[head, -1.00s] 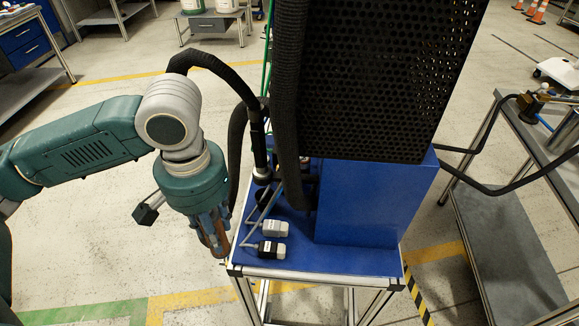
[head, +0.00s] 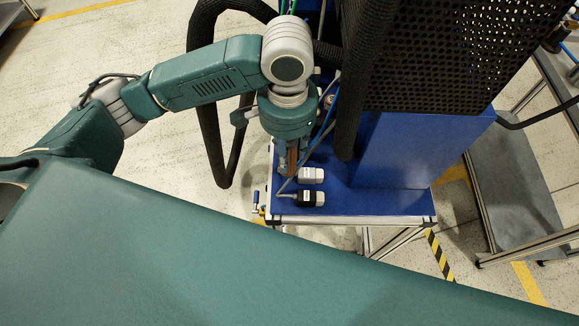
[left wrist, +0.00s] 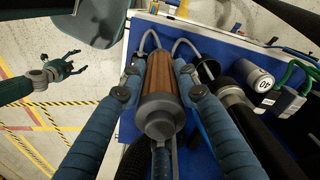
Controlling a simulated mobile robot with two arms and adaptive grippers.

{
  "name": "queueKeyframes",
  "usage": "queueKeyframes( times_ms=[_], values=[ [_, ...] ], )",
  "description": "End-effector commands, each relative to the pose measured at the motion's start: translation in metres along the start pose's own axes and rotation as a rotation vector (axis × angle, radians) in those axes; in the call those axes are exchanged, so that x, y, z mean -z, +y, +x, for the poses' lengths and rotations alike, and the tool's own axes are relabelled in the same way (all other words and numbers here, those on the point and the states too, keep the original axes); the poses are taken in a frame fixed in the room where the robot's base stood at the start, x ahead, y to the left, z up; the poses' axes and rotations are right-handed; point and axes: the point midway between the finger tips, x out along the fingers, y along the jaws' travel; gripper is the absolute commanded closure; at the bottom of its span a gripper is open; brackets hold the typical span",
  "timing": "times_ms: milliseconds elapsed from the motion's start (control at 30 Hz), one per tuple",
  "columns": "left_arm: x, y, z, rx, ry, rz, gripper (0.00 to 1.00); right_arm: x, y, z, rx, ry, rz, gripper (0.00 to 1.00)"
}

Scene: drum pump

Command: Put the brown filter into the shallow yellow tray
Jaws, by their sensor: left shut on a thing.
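The brown filter (left wrist: 163,85) is a ribbed cylinder with grey metal ends. My left gripper (left wrist: 157,76) is shut on it, with one blue finger along each side. In the head view the left gripper (head: 289,165) points down above the left part of the blue tabletop (head: 390,202), and a strip of the filter (head: 292,157) shows between its fingers. My right gripper (left wrist: 70,64) shows small at the left of the left wrist view, with its fingers apart and nothing visible between them. I see no shallow yellow tray in these frames.
Two cable plugs, one light grey (head: 311,175) and one black and white (head: 311,197), lie by the left gripper. A black perforated cage (head: 440,55) and thick black hoses (head: 208,100) stand close. A grey cart (head: 505,165) is at the right.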

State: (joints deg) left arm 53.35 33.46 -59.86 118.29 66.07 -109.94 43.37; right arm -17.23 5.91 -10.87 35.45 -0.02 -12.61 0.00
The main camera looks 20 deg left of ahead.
Motion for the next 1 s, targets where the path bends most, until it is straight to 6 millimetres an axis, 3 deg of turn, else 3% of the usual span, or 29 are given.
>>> queueKeyframes(
  times_ms=[100, 333, 600, 1000],
  values=[
    [-0.001, -0.001, 0.027, 0.001, -0.005, -0.003, 1.00, 0.002, -0.008, -0.002, 0.009, 0.002, 0.002, 0.29],
    [0.000, -0.001, 0.051, 0.001, -0.001, -0.001, 1.00, 0.007, -0.033, -0.004, 0.038, 0.008, 0.002, 0.29],
    [-0.001, -0.001, 0.088, 0.001, -0.002, -0.001, 1.00, 0.007, -0.026, -0.006, 0.030, 0.007, -0.003, 0.29],
    [0.000, -0.001, 0.095, 0.001, 0.000, -0.001, 1.00, 0.006, -0.019, -0.007, 0.021, 0.006, 0.001, 0.29]
  ],
)
